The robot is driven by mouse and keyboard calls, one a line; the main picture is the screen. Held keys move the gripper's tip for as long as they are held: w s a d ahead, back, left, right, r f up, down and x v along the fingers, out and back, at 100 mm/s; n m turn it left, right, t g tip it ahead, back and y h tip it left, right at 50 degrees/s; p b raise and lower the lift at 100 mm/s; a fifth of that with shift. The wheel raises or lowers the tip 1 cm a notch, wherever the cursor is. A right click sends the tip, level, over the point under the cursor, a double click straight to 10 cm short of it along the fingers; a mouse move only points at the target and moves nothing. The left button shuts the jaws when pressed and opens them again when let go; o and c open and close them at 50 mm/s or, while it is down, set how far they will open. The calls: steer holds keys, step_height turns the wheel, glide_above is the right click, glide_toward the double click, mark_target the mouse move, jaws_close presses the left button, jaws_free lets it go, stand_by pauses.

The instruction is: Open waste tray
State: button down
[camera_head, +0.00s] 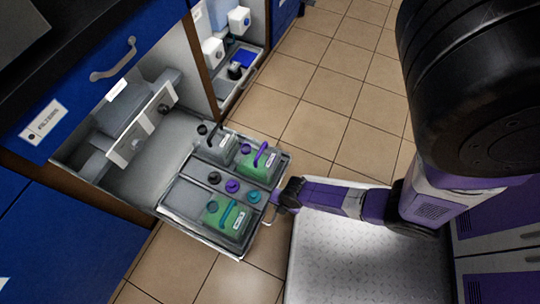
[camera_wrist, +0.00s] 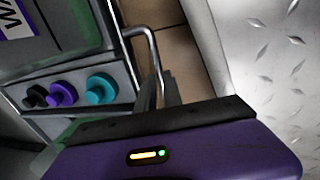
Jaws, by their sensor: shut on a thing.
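The waste tray (camera_head: 176,196) is a grey pull-out tray with metal edges, extended out of the open cabinet over the floor. It carries bottles with green liquid and caps in black, purple and teal. Its metal bar handle (camera_wrist: 152,58) shows in the wrist view, at the tray's front edge. My gripper (camera_head: 279,197) is at that front edge in the head view and shut on the handle. In the wrist view my gripper's dark fingers (camera_wrist: 172,92) stand at the handle's near end; the exact grip is partly hidden by the purple gripper body.
A blue drawer (camera_head: 75,85) with a curved handle and a filters label is above the cabinet opening. A second open bay (camera_head: 240,50) with white units is behind. Tan floor tiles (camera_head: 310,85) lie free at the back and right.

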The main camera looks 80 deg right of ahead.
steer(key=shift+s+a, duration=0.15)
steer(key=shift+s, duration=0.35)
steer(key=c, duration=1.5)
jaws_free()
step_height(320, 180, up, 8)
steer(key=s+p, duration=0.1)
steer(key=p, duration=0.3)
steer(key=shift+s+a+f, duration=0.15)
steer(key=shift+a+f, duration=0.05)
